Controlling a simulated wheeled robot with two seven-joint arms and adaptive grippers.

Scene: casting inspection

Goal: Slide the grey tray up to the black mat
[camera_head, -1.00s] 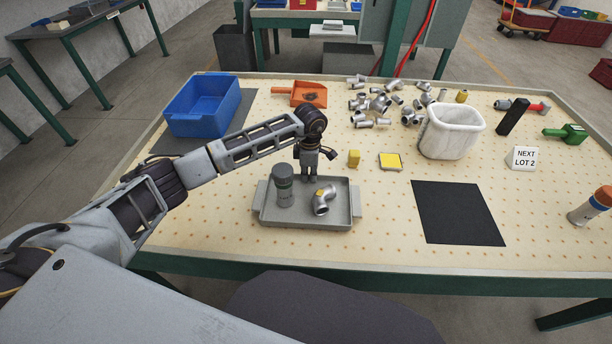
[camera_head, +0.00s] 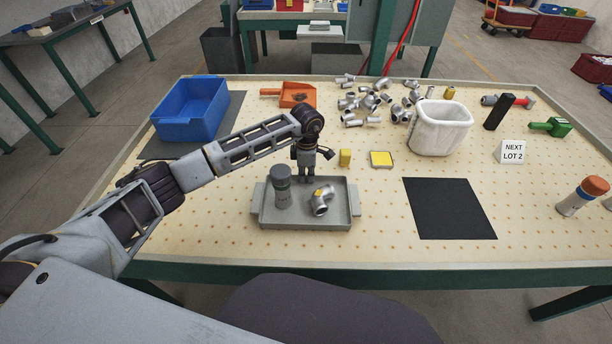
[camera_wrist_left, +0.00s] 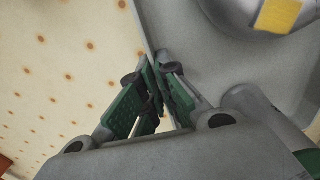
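The grey tray (camera_head: 335,222) lies on the pegboard-style table. A dark grey cylinder (camera_head: 282,188) stands in its left part, and a metal elbow pipe with a yellow patch (camera_head: 321,202) lies to its right. The black mat (camera_head: 450,209) lies flat to the right of the tray, with a strip of bare table between them. My left gripper (camera_head: 306,178) points down at the tray's far wall. In the left wrist view, its green-padded fingers (camera_wrist_left: 152,70) are closed together on the tray's wall. My right gripper is out of view.
A white bin (camera_head: 440,128), loose pipe fittings and a "NEXT LOT 2" sign (camera_head: 512,151) stand farther right. A blue bin (camera_head: 190,110) is at the back left.

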